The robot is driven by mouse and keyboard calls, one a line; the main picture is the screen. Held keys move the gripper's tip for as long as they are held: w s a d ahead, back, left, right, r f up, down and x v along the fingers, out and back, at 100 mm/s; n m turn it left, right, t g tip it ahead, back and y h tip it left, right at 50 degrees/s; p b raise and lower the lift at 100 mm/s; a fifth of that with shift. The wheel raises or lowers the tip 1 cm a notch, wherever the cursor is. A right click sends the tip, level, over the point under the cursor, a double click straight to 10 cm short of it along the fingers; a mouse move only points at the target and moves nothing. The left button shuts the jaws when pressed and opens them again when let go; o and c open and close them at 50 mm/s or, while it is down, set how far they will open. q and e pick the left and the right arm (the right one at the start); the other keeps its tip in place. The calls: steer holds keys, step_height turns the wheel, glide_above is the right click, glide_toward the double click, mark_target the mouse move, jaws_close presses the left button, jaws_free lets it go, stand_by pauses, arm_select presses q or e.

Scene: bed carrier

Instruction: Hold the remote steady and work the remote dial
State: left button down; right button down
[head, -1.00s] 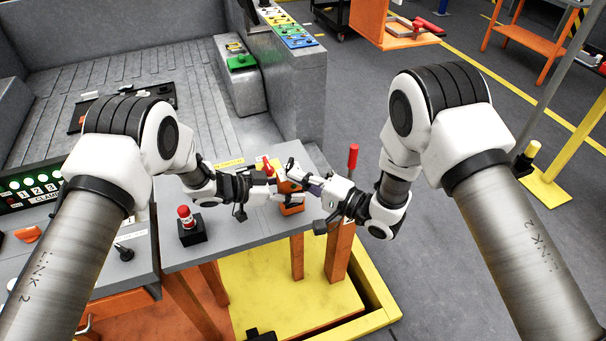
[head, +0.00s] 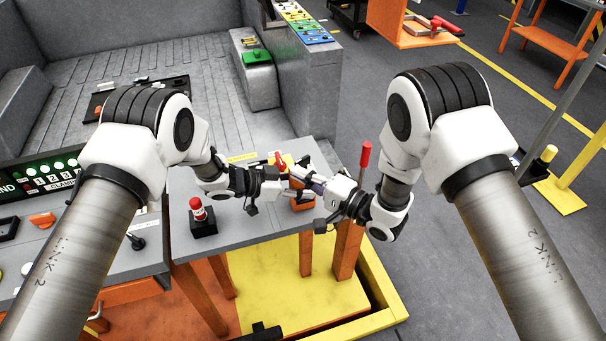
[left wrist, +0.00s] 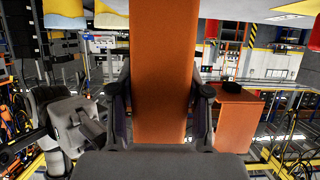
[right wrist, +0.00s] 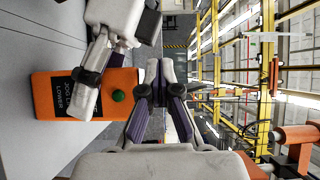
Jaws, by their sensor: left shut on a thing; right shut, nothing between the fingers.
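The orange remote (right wrist: 60,110) shows in the right wrist view with a black label and a green round control (right wrist: 118,96). I cannot tell whether that control is the dial. In the left wrist view the remote's orange body (left wrist: 160,75) stands between the fingers of my left gripper (left wrist: 160,105). My left gripper (head: 284,188) is shut on the remote, over the work table. My right gripper (head: 303,177) is shut and empty, close beside the remote and the left gripper. In the right wrist view its fingers (right wrist: 162,85) lie just right of the remote.
The grey table (head: 235,240) carries a red-topped black block (head: 203,222) at its left. A red-handled lever (head: 365,155) stands right of the right gripper. A control panel (head: 45,180) is at the far left. A yellow-framed platform (head: 290,300) lies below the table.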

stand_by(0.3)
arm_select(q)
steer(key=shift+c, duration=2.2)
jaws_free()
arm_select(e)
steer(key=s+d, duration=0.1)
steer(key=s, duration=1.2)
steer(key=shift+d, duration=0.4)
